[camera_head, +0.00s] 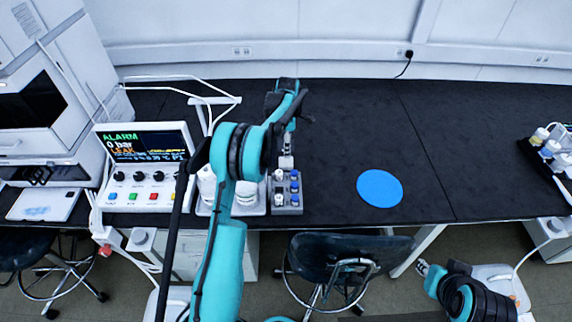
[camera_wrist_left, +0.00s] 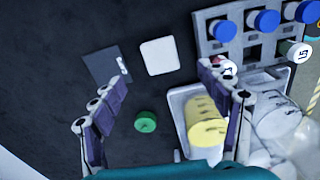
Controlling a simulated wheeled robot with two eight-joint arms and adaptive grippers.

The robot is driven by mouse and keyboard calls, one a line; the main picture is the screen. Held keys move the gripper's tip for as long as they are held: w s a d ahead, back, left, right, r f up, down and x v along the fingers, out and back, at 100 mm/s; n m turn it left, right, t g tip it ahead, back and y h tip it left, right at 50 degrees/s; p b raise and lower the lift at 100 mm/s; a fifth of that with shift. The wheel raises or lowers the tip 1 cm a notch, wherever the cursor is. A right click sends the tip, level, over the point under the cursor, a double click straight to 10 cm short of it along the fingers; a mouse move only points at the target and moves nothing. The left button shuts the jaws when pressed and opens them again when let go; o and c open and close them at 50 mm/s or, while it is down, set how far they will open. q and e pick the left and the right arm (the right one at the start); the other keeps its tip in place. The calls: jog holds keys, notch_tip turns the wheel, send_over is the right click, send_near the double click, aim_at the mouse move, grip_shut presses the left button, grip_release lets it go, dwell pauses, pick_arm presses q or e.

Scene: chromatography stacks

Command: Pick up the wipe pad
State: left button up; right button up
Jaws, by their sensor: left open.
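A white, rounded square pad (camera_wrist_left: 159,56), which I take for the wipe pad, lies flat on the dark bench in the left wrist view. My left gripper (camera_wrist_left: 162,78) is open, with its two fingers to either side of and below the pad in that view. Nothing is held between the fingers. In the head view my left arm reaches over the bench, and its wrist and gripper (camera_head: 286,104) are above the area behind the vial rack. I cannot make out the pad clearly there.
A grey rack (camera_wrist_left: 216,48) with blue-capped vials stands close by the right finger. A white tray (camera_wrist_left: 182,98) holds a yellow-labelled bottle (camera_wrist_left: 206,122). A green cap (camera_wrist_left: 146,121) and a dark grey card (camera_wrist_left: 101,68) lie nearby. A blue disc (camera_head: 380,188) lies on open bench.

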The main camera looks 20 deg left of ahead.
aim_at(287, 161)
pick_arm(q)
jog(key=shift+w+a+f+n, duration=0.1)
jog(key=shift+a+f+n, duration=0.05)
jog(key=shift+f, duration=0.4)
jog(key=shift+w+a+f+n, duration=0.1)
jog(key=shift+f+n, duration=0.05)
jog(key=shift+f, duration=0.35)
notch_tip(287, 161, down, 7)
jog(key=b, duration=0.3)
jog(key=shift+s+d+f, duration=0.1)
jog(key=shift+f, duration=0.05)
jog(key=shift+c, duration=0.6)
jog(key=c, duration=0.9)
